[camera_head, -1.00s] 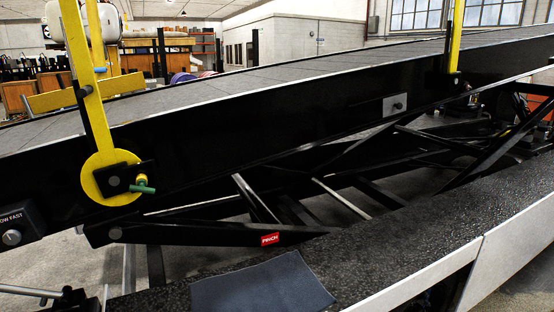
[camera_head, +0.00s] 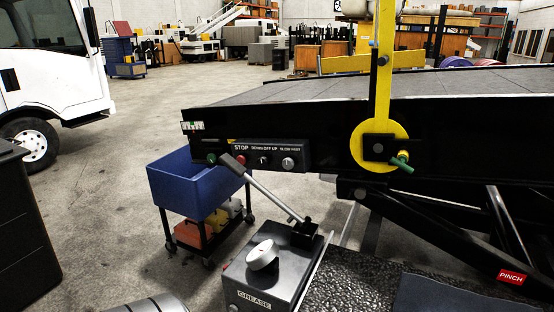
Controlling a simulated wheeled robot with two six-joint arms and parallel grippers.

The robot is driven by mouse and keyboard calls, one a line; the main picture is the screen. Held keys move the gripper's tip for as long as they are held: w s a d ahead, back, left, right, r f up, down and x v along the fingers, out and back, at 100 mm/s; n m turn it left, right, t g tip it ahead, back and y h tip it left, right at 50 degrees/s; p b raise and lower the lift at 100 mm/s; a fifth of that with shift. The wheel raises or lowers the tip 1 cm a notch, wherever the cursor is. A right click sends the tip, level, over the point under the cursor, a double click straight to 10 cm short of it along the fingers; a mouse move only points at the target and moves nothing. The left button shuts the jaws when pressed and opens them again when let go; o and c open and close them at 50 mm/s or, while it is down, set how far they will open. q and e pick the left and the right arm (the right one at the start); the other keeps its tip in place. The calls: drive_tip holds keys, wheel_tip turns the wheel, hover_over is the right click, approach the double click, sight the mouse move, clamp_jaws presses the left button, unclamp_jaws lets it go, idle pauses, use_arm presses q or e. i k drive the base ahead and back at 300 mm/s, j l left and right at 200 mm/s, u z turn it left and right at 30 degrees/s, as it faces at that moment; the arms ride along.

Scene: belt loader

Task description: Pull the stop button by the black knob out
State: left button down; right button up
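The control panel (camera_head: 271,155) sits on the side of the belt's lower end, with lettering that includes STOP at its left. Below that lettering a red button (camera_head: 240,160) shows, partly covered by the dark end of a lever (camera_head: 262,190) in front of it. A silver-faced dial (camera_head: 288,163) is at the panel's right end. A green knob (camera_head: 211,159) is left of the panel. I cannot make out a separate black knob on the stop button. Neither of my grippers is in view.
A dark box marked GREASE (camera_head: 255,299) with a white cap stands below the panel, beside the lever's foot. A blue cart (camera_head: 190,190) stands behind it. A white truck (camera_head: 50,60) and a dark bin (camera_head: 25,230) are at left. Open floor lies between.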

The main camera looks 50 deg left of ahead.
sight(241, 158)
drive_tip(key=u, duration=2)
drive_tip(key=i+j, duration=0.2)
drive_tip(key=i+j+z, duration=0.15)
drive_tip(key=j, duration=0.25)
drive_tip(key=i+j, duration=0.15)
drive_tip(key=j, duration=0.15)
